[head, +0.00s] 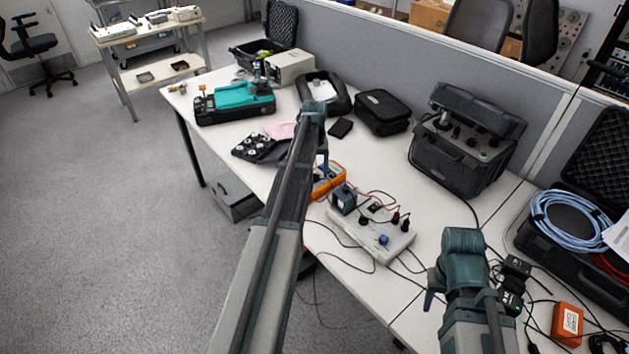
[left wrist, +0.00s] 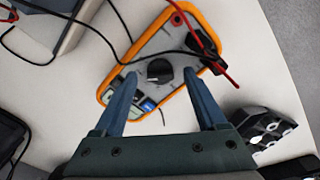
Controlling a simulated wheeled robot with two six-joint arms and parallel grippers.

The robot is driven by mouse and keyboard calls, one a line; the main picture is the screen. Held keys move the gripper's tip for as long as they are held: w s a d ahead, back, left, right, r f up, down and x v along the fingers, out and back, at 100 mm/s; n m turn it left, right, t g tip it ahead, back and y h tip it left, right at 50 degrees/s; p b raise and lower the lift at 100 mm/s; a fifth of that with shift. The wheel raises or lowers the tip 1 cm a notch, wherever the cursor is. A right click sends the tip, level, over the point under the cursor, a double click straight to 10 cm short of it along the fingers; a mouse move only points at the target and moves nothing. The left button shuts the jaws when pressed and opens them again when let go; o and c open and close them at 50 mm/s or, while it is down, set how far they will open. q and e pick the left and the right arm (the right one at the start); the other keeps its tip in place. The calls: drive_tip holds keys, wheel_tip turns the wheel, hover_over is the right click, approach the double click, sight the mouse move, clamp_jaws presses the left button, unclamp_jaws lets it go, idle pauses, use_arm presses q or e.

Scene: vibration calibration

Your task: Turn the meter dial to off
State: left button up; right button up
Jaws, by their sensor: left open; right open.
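An orange-rimmed meter (head: 328,179) lies on the white table, partly hidden behind my left arm in the head view. In the left wrist view the meter (left wrist: 187,17) shows its black round dial (left wrist: 159,71) near the middle of its face. My left gripper (left wrist: 165,84) is open, its two blue fingers on either side of the dial and apart from it. In the head view my left gripper (head: 322,158) is above the meter. A red lead and black plugs (left wrist: 215,63) are at one end of the meter. My right gripper (head: 431,291) is low at the right, its fingers mostly hidden.
A light grey box with knobs and leads (head: 372,229) stands beside the meter. Black cables run over the table edge. A black open case (head: 465,150), a teal device (head: 237,103) and a tray of round parts (head: 259,147) are around it. An orange box (head: 567,323) lies at right.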

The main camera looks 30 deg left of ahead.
use_arm(q)
drive_tip(key=shift+f, duration=0.45)
use_arm(e)
drive_tip(key=shift+f, duration=0.45)
use_arm(q)
clamp_jaws()
drive_tip(key=shift+n, duration=0.3)
drive_tip(key=n, duration=0.3)
drive_tip(key=shift+n, duration=2.1)
